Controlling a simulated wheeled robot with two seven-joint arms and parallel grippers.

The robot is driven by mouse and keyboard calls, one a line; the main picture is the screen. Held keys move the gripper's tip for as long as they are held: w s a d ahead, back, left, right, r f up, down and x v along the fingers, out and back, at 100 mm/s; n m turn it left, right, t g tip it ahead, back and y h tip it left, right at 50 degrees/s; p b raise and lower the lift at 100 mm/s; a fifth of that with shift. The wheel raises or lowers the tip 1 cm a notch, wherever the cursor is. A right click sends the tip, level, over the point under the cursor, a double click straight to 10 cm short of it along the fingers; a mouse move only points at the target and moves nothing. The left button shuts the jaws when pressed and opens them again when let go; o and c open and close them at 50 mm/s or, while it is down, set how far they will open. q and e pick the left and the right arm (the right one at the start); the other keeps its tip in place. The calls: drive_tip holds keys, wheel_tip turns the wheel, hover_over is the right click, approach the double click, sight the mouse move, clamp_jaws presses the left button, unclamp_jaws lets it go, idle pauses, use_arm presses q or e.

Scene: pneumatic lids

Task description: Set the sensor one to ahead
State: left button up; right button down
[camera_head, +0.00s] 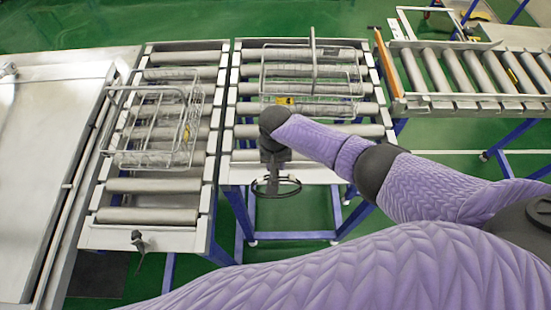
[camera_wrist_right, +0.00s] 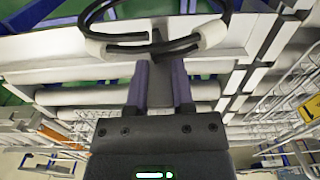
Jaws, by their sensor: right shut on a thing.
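My right arm reaches in from the right in the head view to the front end of the middle roller conveyor (camera_head: 290,171). My right gripper (camera_head: 271,172) points down there and is shut. In the right wrist view its two purple fingers (camera_wrist_right: 161,78) close on a grey part that seems to be the sensor (camera_wrist_right: 160,92), mostly hidden. A black cable loop with white ends shows beyond the fingertips; in the head view it rings the area below the gripper. A similar small dark device (camera_head: 138,240) sits on the left conveyor's front edge. My left gripper is not in view.
A wire basket (camera_head: 152,128) lies on the left conveyor's rollers (camera_head: 152,185). Another wire basket (camera_head: 312,75) with a yellow tag is on the middle conveyor. A third conveyor (camera_head: 470,70) stands at the right. A grey table (camera_head: 40,150) is at far left.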

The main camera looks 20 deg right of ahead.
drive_tip(key=shift+m, duration=0.3)
drive_tip(key=shift+c, duration=2.4)
unclamp_jaws()
wheel_tip(320, 180, up, 9)
drive_tip(key=p, duration=0.3)
drive_tip(key=shift+r+p, duration=0.1)
drive_tip(key=shift+p, duration=0.2)
drive_tip(key=shift+r, duration=0.4)
